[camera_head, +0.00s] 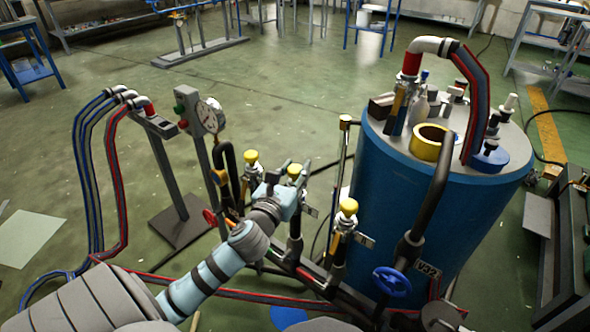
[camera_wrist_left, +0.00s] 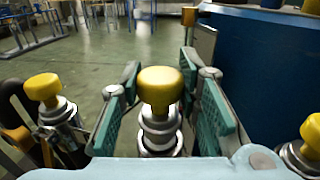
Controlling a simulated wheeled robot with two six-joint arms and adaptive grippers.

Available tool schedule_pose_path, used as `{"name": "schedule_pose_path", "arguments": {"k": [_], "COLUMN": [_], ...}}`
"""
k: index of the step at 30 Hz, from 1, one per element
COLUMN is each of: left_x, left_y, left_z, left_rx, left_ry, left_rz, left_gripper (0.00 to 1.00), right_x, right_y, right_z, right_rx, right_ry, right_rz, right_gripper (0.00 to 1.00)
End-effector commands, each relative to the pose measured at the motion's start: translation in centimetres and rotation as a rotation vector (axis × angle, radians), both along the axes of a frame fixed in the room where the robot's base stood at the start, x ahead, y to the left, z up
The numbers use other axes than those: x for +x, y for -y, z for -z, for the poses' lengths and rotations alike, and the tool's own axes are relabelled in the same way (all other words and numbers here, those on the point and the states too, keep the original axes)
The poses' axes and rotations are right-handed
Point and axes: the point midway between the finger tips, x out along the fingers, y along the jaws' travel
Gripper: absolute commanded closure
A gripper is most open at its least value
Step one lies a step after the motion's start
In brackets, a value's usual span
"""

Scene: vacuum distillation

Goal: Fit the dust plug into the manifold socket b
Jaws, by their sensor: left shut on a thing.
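Three yellow-capped plugs stand along the dark manifold (camera_head: 315,277): a left one (camera_head: 251,157), a middle one (camera_head: 294,171) and a right one (camera_head: 348,207). My left gripper (camera_head: 288,182) is at the middle post, shut on the middle yellow plug. In the left wrist view this dust plug (camera_wrist_left: 160,88) is upright between the two green-padded fingers, above a metal fitting (camera_wrist_left: 159,132). Whether it is fully seated, and which socket is b, I cannot tell. The side plugs show at left (camera_wrist_left: 43,88) and right (camera_wrist_left: 312,135). My right gripper is not in view.
A large blue vessel (camera_head: 390,215) stands close on the right, with a yellow ring (camera_head: 433,141) and bottles on top. A pressure gauge (camera_head: 210,115) stands on a post behind the arm. A blue valve wheel (camera_head: 391,281) is at front right. Hoses (camera_head: 122,190) run at left.

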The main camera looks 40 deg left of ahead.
Motion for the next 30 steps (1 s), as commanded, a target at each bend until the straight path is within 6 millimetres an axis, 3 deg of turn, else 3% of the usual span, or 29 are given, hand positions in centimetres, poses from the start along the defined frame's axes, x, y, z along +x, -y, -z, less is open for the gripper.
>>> {"name": "schedule_pose_path", "arguments": {"k": [30], "left_x": [0.0], "left_y": [0.0], "left_z": [2.6], "left_rx": [-0.001], "left_ry": [0.0], "left_rz": [0.001], "left_gripper": [1.0], "right_x": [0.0], "right_y": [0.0], "right_z": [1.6], "right_rx": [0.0], "right_ry": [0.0], "right_rz": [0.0], "right_gripper": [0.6]}}
